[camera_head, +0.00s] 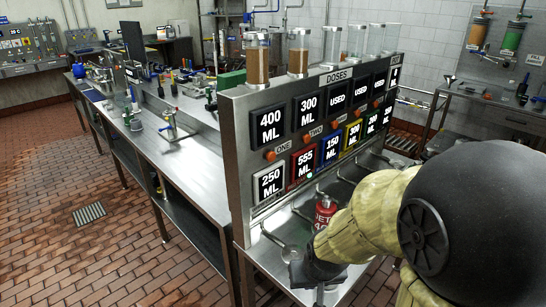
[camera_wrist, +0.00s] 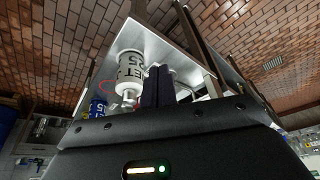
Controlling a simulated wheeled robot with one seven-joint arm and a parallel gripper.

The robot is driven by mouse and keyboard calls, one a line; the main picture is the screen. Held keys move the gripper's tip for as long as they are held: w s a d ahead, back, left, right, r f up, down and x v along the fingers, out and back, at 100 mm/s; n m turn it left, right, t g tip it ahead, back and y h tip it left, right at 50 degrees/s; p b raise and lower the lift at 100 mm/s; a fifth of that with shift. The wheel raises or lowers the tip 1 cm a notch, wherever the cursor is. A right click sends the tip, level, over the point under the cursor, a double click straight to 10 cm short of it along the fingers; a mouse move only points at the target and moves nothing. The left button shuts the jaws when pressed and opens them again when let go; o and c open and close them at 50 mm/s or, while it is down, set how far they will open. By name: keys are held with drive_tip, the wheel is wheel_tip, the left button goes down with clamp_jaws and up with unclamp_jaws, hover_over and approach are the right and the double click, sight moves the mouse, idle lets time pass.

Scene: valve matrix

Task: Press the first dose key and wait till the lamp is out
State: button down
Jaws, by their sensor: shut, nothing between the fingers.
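The steel dose panel (camera_head: 243,118) stands on the bench's right end, with two rows of plates. An orange key (camera_head: 269,155) marked ONE sits between the 400 ML plate (camera_head: 269,124) and the 250 ML plate (camera_head: 269,184). A small pale-green light spot (camera_head: 310,176) shows below the 555 ML plate; I cannot tell whether it is the lamp. My gripper (camera_head: 318,288) is low in front of the panel, below and right of key ONE and apart from it. Its dark fingers are shut and empty in the wrist view (camera_wrist: 157,84).
A red labelled canister (camera_head: 325,212) stands close behind my gripper. A pale canister (camera_wrist: 131,68) is left of the fingers in the wrist view. Bent pipes (camera_head: 272,236) stick out below the plates. Clear cylinders (camera_head: 257,58) stand on top. Floor left of the bench is free.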

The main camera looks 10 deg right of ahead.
sight(271, 157)
drive_tip(key=w+d+r+m+t+h+p, duration=0.1)
drive_tip(key=w+r+m+t+p, duration=0.2)
drive_tip(key=w+r+t, duration=0.4)
drive_tip(key=w+d+r+m+t+h+p, duration=0.1)
drive_tip(key=w+r+m+t, duration=0.4)
drive_tip(key=w, duration=0.9)
drive_tip(key=r+t+h+p, duration=0.1)
drive_tip(key=t+p, duration=0.1)
drive_tip(key=t, duration=0.1)
drive_tip(key=shift+d+r+m+t, duration=0.3)
drive_tip(key=shift+d+r+m, duration=0.1)
drive_tip(key=shift+w+a, duration=0.1)
drive_tip(key=shift+w, duration=0.15)
drive_tip(key=w+a+p, duration=0.1)
drive_tip(key=w+a, duration=0.4)
drive_tip(key=w, duration=0.2)
drive_tip(key=shift+p, duration=0.4)
idle(0.3)
drive_tip(key=shift+w+a+b, duration=0.25)
drive_tip(key=shift+b, duration=0.1)
